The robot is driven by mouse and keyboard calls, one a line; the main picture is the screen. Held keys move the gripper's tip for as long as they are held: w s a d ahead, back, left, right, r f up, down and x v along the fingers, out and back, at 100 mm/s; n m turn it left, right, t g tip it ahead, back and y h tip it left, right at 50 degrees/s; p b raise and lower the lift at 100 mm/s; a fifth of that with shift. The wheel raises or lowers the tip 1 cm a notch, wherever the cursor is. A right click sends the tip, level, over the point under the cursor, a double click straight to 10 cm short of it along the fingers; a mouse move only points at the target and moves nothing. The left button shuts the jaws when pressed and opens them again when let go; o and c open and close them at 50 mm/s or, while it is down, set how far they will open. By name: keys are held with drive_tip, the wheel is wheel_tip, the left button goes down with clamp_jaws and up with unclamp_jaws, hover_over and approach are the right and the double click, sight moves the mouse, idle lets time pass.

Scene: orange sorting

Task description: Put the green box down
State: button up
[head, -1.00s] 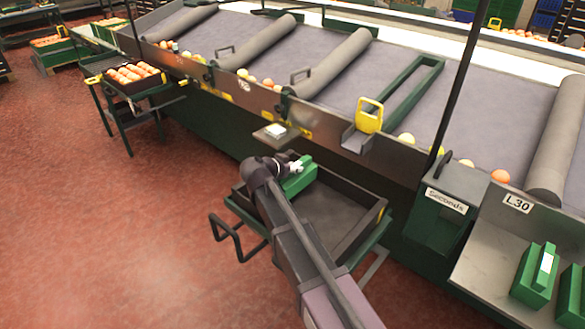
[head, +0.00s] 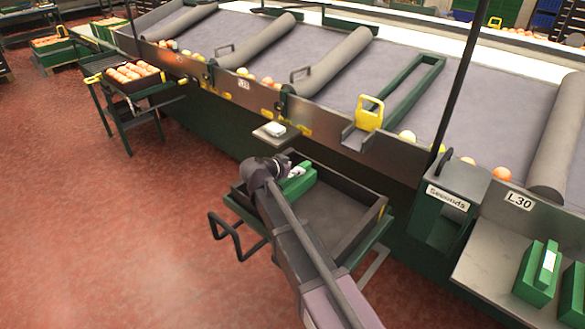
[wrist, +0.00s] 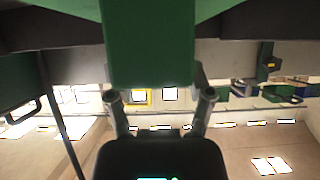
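The green box (head: 299,181) is at the back left inside the dark crate (head: 345,242), close to its back left walls. My gripper (head: 291,171) is at the top of the box, with my arm reaching in from the front. In the wrist view the green box (wrist: 150,45) fills the top middle, and my gripper (wrist: 160,98) has a finger at each side of it, shut on it. I cannot tell whether the underside of the box rests on the crate floor.
The crate sits on a green stand with a black handle (head: 228,240). A small shelf (head: 270,133) juts out behind it from the sorting line. The Seconds bin (head: 440,215) stands to the right. The crate's middle and right are empty. Red floor (head: 120,240) lies open at left.

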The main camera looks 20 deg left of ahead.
drive_tip(key=shift+r, duration=0.15)
drive_tip(key=shift+r+p, duration=0.65)
drive_tip(key=shift+p, duration=0.15)
drive_tip(key=p+v, duration=0.5)
drive_tip(key=v, duration=0.7)
drive_tip(key=shift+f, duration=0.15)
idle(0.8)
